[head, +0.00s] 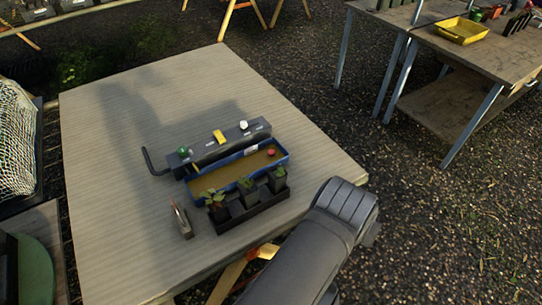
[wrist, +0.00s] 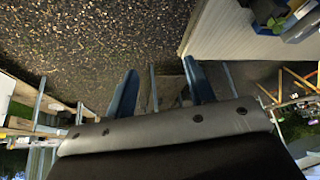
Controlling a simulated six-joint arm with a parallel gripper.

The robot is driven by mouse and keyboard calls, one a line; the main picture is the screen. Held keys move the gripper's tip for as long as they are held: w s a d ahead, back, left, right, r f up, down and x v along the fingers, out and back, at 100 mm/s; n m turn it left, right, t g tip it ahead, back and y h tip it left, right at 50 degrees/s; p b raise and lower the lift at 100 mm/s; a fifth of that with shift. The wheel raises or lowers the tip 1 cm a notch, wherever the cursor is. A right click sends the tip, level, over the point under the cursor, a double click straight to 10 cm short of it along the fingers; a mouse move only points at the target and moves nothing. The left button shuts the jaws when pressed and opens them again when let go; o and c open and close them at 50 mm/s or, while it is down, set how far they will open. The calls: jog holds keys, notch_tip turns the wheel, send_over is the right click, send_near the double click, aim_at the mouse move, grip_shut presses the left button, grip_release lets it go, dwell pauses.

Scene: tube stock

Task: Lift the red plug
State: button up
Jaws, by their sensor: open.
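The red plug (head: 270,152) is a small red knob at the right end of a long blue tray (head: 236,180) with a brown floor, on the wooden table. It cannot be made out in the wrist view. My gripper (wrist: 162,88) shows in the wrist view as two blue fingers set wide apart, with nothing between them. Its fingers point over gravel, beside the table edge, away from the plug. In the head view my arm is at the lower right and the fingers cannot be seen.
Behind the tray is a grey block (head: 220,150) with green, yellow and white plugs. In front is a black tray (head: 254,211) of potted plants. A small upright holder (head: 183,222) stands at left, and a black bent rod (head: 149,163) beside the block. The table's (head: 120,120) back is clear.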

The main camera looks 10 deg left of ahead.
jog(key=w+d+r+m+t+h, duration=0.1)
jog(key=w+d+r+t, duration=0.25)
jog(key=w+r, duration=0.4)
jog(key=w+d+r+m+t+h, duration=0.15)
jog(key=w+d+r, duration=0.35)
jog(key=w, duration=0.5)
jog(key=w+f+n+t, duration=0.1)
jog(key=w+f+n, duration=0.1)
jog(key=w, duration=0.6)
jog(key=w+f+n, duration=0.2)
jog(key=w, duration=0.6)
jog(key=w+a+f+n+y, duration=0.4)
jog(key=w+a, duration=0.2)
jog(key=a, duration=0.1)
jog(key=n+g, duration=1.1)
jog(key=n, duration=0.6)
send_over(271, 151)
notch_tip(271, 151, down, 10)
jog(key=shift+y, duration=0.35)
notch_tip(271, 151, down, 17)
jog(key=shift+s+f, duration=0.1)
jog(key=shift+f, duration=0.05)
